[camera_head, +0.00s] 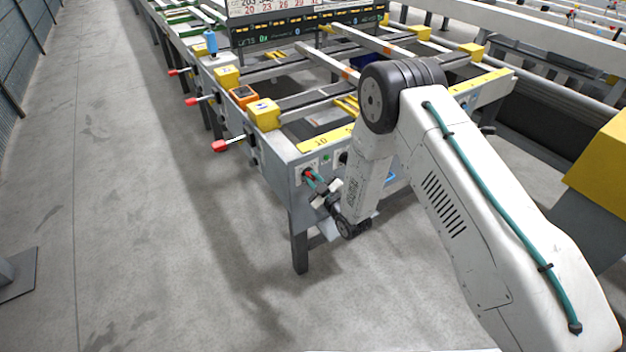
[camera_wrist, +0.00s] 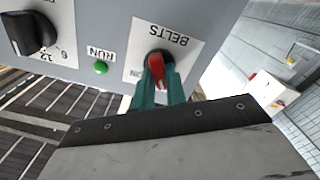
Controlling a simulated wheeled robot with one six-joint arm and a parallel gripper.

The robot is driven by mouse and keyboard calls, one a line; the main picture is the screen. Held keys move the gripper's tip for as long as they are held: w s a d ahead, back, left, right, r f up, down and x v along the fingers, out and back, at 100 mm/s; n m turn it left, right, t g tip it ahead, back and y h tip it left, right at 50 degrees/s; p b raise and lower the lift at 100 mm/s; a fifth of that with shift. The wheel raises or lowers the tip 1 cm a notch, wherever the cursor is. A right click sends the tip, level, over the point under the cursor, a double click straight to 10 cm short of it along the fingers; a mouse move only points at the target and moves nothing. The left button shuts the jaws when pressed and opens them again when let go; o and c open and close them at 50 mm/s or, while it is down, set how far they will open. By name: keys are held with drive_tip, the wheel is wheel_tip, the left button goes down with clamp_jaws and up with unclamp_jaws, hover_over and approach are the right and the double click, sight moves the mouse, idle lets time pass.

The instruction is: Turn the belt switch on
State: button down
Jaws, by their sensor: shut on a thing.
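The belt switch (camera_wrist: 155,66) is a red knob on a black round base, on a white plate marked BELTS, upside down in the wrist view. My gripper (camera_wrist: 158,84) has its teal fingers on both sides of the red knob and is shut on it. In the head view my gripper (camera_head: 314,181) reaches the grey end panel of the table (camera_head: 276,160) at its front corner. The red of the switch (camera_head: 308,173) shows just past the fingertips. The fingers hide part of the knob's sides.
Beside the switch are a green RUN light (camera_wrist: 101,67) and a black numbered dial (camera_wrist: 28,32). Red-tipped levers (camera_head: 220,146) stick out from the table's left side. Yellow blocks (camera_head: 264,114) stand on the table.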

drive_tip(key=m, duration=0.4)
drive_tip(key=shift+m, duration=0.3)
drive_tip(key=m, duration=0.3)
drive_tip(key=shift+d+m, duration=0.15)
drive_tip(key=shift+m, duration=0.15)
drive_tip(key=m, duration=0.7)
drive_tip(key=shift+w+d, duration=0.1)
drive_tip(key=shift+f, duration=0.1)
drive_tip(key=c, duration=1.4)
unclamp_jaws()
drive_tip(key=shift+c, duration=0.2)
drive_tip(key=v, duration=0.7)
drive_tip(key=shift+s+d, duration=0.25)
drive_tip(key=shift+s, duration=0.1)
